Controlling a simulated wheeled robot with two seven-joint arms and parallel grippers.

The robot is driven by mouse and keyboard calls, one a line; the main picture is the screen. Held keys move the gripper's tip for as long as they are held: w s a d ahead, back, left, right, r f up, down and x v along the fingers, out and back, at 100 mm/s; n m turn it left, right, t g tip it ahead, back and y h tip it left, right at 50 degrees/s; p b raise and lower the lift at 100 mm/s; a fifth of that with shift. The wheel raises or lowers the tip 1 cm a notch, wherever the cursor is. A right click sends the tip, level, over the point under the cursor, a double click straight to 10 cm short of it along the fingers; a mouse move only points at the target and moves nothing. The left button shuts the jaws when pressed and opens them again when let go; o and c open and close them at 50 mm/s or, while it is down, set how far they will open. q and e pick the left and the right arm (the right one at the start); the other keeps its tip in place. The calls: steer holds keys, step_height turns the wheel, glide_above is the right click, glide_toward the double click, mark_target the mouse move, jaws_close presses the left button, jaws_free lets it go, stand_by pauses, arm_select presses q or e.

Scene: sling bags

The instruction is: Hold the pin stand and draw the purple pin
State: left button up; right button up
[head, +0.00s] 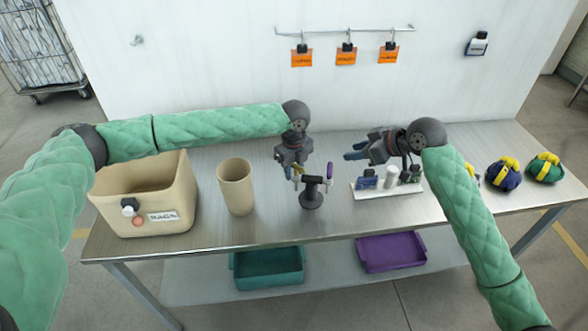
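The dark pin stand (312,196) stands upright on the metal table, left of the white tray. A purple pin (330,171) shows upright at the right end of its crossbar. Yellowish and pale pins (297,177) show at its left end, partly behind the bar. My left gripper (288,173) points down just behind and left of the stand's top; its fingertips are small and partly hidden, so I cannot tell its opening or contact. My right gripper (353,151) is to the right of and behind the purple pin, apart from it, with two blue fingers spread, pointing left, empty.
A white tray (388,192) with small items sits below my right gripper. A beige cup (235,187) and a beige bin (172,205) labelled RAGS stand left. The table front around the stand is clear.

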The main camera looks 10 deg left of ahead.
arm_select(q)
steer(key=o, duration=0.3)
steer(key=shift+o, duration=0.2)
steer(key=shift+r, duration=0.1)
step_height(320, 180, up, 12)
steer(key=shift+f, duration=0.1)
